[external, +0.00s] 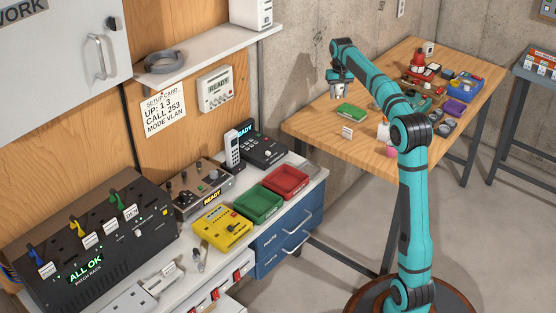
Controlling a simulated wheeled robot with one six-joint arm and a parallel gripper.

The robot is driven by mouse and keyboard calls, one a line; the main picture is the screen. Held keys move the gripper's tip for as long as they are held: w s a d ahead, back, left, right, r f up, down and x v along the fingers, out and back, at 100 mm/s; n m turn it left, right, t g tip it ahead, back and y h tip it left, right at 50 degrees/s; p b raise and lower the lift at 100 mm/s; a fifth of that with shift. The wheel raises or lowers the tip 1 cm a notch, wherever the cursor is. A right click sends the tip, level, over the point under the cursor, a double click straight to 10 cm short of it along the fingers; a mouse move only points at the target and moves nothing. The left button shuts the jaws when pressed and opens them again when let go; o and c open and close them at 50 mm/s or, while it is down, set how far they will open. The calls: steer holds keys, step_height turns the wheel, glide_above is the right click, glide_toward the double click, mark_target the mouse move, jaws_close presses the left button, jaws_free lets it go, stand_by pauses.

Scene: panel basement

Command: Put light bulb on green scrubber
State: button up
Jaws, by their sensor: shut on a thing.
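My gripper (338,97) is at the far end of my teal arm, over the left part of the wooden table. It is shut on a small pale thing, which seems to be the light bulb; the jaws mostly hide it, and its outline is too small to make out. The green scrubber (351,111) lies flat on the wooden table, just below and to the right of my gripper in the picture. The held thing looks apart from the scrubber; the exact height between them cannot be told. The top of the scrubber looks bare.
A small white card (347,132) stands in front of the scrubber on the wooden table (310,126). A white bottle-like thing (383,131) is near my arm. A blue bin (464,87) and several small things crowd the table's right side. Green and red trays stand on the left bench.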

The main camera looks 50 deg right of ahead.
mark_target(352, 110)
steer(key=s+d+r+m, duration=0.2)
steer(key=d+m, duration=0.2)
steer(key=d, duration=0.4)
steer(key=shift+s+d+f, duration=0.1)
steer(key=shift+s+f, duration=0.05)
steer(key=shift+f, duration=2.4)
steer(key=shift+s+d+f, duration=0.1)
steer(key=shift+s+f, duration=0.05)
steer(key=shift+f, duration=2.4)
steer(key=shift+f, duration=0.1)
steer(key=o, duration=1)
steer(key=shift+c, duration=0.2)
step_height(352, 110, up, 12)
